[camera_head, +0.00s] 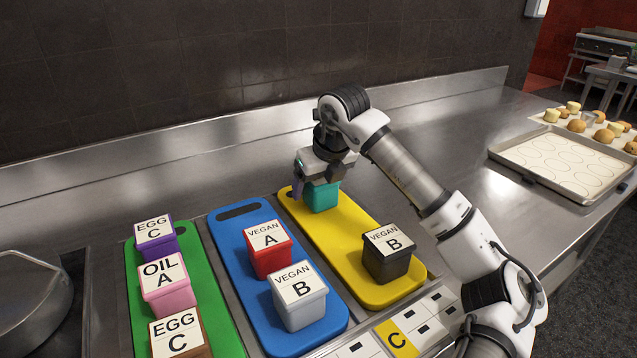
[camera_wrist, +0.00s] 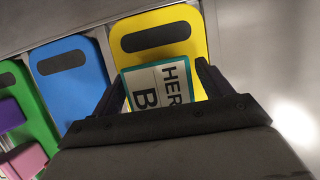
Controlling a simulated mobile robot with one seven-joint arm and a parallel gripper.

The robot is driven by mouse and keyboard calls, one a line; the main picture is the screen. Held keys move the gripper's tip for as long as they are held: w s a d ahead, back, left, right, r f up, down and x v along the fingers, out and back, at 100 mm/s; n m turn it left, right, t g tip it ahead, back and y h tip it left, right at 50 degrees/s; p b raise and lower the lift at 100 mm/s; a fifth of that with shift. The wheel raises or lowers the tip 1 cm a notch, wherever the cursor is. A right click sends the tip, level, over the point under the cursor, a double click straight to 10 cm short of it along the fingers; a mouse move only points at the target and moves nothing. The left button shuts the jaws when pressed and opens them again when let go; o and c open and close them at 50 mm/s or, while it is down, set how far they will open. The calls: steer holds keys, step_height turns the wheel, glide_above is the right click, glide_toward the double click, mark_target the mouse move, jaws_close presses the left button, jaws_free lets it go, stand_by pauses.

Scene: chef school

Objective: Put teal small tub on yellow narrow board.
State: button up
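The teal small tub (camera_head: 322,197) is at the far end of the yellow narrow board (camera_head: 350,238), just in front of the board's handle slot. My gripper (camera_head: 318,186) is over the tub from above, with one finger on each side of it in the wrist view (camera_wrist: 165,88). I cannot tell whether the fingers press on the tub or whether its base touches the board.
A black VEGAN B tub (camera_head: 386,262) stands at the yellow board's near end. The blue board (camera_head: 232,262) holds red (camera_head: 272,260) and white (camera_head: 300,308) tubs. The green board (camera_head: 214,298) holds purple, pink and brown tubs. A baking tray (camera_head: 520,160) lies at right.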

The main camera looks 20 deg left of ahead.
steer(key=shift+r, duration=0.25)
steer(key=v, duration=1.1)
steer(key=shift+d+r+b, duration=0.15)
steer(key=shift+r+b, duration=0.2)
steer(key=shift+b, duration=0.1)
